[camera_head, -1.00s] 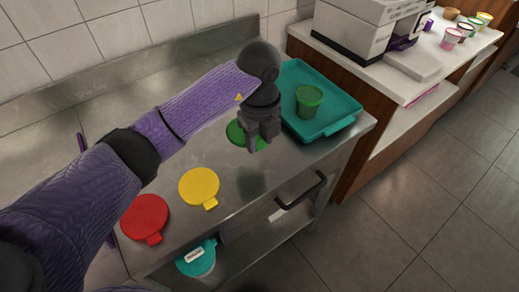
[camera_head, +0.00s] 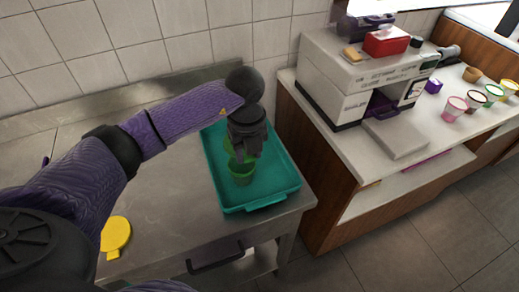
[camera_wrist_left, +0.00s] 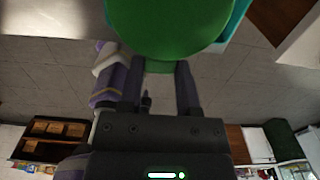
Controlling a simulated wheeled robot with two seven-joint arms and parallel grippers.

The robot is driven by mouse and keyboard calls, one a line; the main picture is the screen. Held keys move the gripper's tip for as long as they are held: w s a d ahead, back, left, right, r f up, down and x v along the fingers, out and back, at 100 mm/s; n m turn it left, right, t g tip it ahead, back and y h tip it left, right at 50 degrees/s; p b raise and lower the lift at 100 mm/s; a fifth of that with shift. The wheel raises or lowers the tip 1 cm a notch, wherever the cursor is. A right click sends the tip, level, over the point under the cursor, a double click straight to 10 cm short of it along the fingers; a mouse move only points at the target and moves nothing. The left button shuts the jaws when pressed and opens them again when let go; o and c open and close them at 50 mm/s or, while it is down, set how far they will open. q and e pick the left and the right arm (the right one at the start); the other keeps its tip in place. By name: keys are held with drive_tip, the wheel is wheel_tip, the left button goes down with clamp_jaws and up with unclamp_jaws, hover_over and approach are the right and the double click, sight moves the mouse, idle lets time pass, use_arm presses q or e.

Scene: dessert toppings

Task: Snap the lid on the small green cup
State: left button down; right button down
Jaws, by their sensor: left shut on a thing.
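The small green cup (camera_head: 241,176) stands upright in the teal tray (camera_head: 285,184) on the steel counter. My left gripper (camera_head: 245,156) is above the cup in the head view, fingers pointing down. The green lid (camera_head: 228,146) is at the gripper, just above the cup's rim and partly hidden by the fingers. In the left wrist view the round green lid (camera_wrist_left: 168,28) fills the top, and its tab (camera_wrist_left: 158,66) sits between the two fingers. Whether the lid touches the rim cannot be told. The cup is hidden in the wrist view. My right gripper is not in view.
A yellow lid (camera_head: 115,234) lies on the counter at the lower left. A white machine (camera_head: 350,80) stands on the wood-sided counter at right, with several coloured cups (camera_head: 471,99) beyond it.

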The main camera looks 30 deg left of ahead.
use_arm(q)
drive_tip(key=shift+s+f, duration=0.1)
drive_tip(key=shift+f, duration=0.25)
wheel_tip(320, 180, down, 6)
drive_tip(key=b, duration=0.5)
drive_tip(key=shift+a+r, duration=0.15)
drive_tip(key=shift+r, duration=0.1)
drive_tip(key=shift+f, duration=0.5)
idle(1.4)
unclamp_jaws()
idle(0.3)
